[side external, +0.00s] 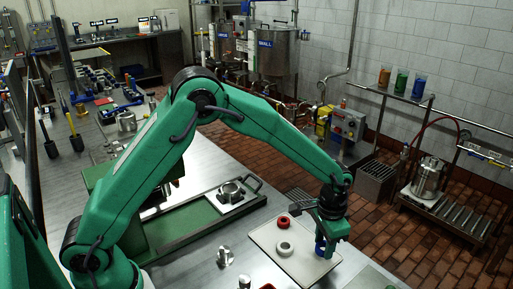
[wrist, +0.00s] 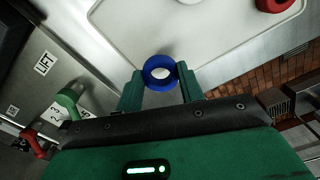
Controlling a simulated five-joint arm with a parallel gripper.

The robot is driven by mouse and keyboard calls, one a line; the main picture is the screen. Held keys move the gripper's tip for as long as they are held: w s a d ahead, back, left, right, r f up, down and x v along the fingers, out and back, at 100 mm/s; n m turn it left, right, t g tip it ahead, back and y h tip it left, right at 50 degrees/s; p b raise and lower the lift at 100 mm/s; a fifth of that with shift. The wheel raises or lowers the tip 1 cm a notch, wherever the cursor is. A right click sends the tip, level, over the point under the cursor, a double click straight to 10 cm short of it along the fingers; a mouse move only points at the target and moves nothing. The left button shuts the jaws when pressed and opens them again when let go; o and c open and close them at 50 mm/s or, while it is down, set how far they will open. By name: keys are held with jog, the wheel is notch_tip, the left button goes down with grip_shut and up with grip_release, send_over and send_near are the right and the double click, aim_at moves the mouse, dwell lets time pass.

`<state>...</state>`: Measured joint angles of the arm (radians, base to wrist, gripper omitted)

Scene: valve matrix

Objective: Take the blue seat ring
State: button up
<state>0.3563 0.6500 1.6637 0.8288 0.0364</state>
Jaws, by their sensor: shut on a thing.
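The blue seat ring (wrist: 160,73) is between the two fingers of my gripper (wrist: 160,88) in the wrist view, and the fingers are shut on it. In the side external view the blue ring (side external: 320,244) shows under my gripper (side external: 321,235), over the right part of a pale tray (side external: 275,236). I cannot tell whether the ring still touches the tray. A red ring (side external: 283,222) and a white ring (side external: 284,248) lie on the tray, left of my gripper. The red ring (wrist: 275,4) is partly cut off at the wrist view's top right.
A green fixture with a metal valve body (side external: 231,192) stands left of the tray. Small metal parts (side external: 225,257) stand on the steel table near its front. In the wrist view, a green-handled part (wrist: 68,99) and a red-handled part (wrist: 33,143) are at the left.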

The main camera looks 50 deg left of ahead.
jog(key=shift+r, duration=0.9)
jog(key=s+d+r, duration=0.6)
jog(key=s+d, duration=0.1)
jog(key=s, duration=0.2)
jog(key=shift+d+r, duration=0.15)
jog(key=shift+r, duration=0.25)
